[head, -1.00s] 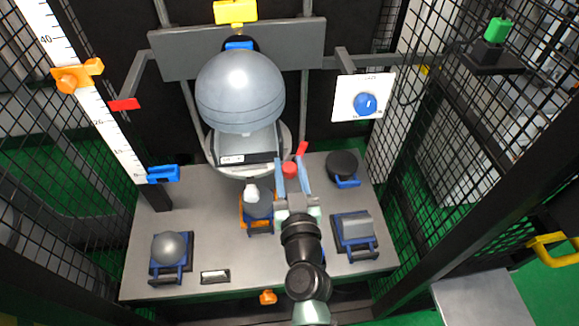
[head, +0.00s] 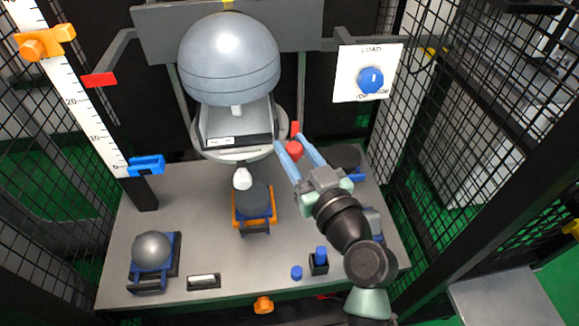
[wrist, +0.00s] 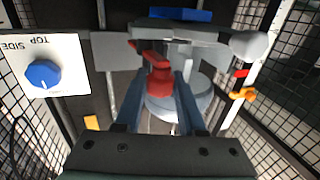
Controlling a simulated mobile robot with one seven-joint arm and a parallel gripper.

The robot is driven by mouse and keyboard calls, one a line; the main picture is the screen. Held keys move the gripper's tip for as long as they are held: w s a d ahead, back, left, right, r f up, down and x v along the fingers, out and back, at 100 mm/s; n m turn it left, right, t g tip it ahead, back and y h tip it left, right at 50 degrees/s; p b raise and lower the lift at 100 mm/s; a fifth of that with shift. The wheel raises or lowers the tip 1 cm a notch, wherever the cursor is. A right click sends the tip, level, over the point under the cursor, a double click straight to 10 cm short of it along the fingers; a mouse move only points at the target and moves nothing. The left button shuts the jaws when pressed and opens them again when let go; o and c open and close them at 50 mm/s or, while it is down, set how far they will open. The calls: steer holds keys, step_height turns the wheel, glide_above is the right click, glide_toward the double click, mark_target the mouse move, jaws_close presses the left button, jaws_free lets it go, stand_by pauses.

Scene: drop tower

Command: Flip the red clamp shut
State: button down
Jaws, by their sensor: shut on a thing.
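The red clamp (head: 293,150) is beside the round plate under the big grey dome. Its red arm (head: 295,129) stands up behind the rounded red part. My gripper (head: 287,141) reaches in from the lower right, with its two blue fingers on either side of the clamp. In the wrist view the clamp (wrist: 160,82) sits between the fingertips of my gripper (wrist: 160,78), and its arm slants to the upper left. My gripper is shut on the clamp. The fingers partly hide the clamp's lower part.
The grey dome (head: 230,60) hangs close to the left. A load panel (head: 350,89) with a blue knob (head: 370,80) is at right. A dark disc in an orange cradle (head: 236,217) and a grey ball (head: 152,250) are on the table (head: 205,235). Black mesh encloses the sides.

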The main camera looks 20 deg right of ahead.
steer(key=n+y+b, duration=0.1)
steer(key=d+n+y+b, duration=0.1)
steer(key=b, duration=0.1)
steer(key=y+b, duration=0.2)
steer(key=shift+s+d+f+n+g, duration=0.2)
steer(key=shift+f+n+g, duration=0.1)
steer(key=shift+n, duration=0.1)
steer(key=d+n+g+y+b, duration=0.1)
steer(key=n+g+y+b, duration=0.1)
steer(key=y+b, duration=0.1)
steer(key=n+g+y+b, duration=0.2)
steer(key=n+y+b, duration=0.1)
steer(key=d+n+g+y+b, duration=0.1)
steer(key=n+g+y+b, duration=0.1)
steer(key=y+b, duration=0.1)
steer(key=shift+w+d+r+n+g+y, duration=0.2)
steer(key=shift+d+r+n+g+y, duration=0.1)
steer(key=shift+y, duration=0.2)
steer(key=c, duration=0.5)
jaws_free()
steer(key=shift+r, duration=0.1)
step_height(320, 180, up, 10)
steer(key=p, duration=0.3)
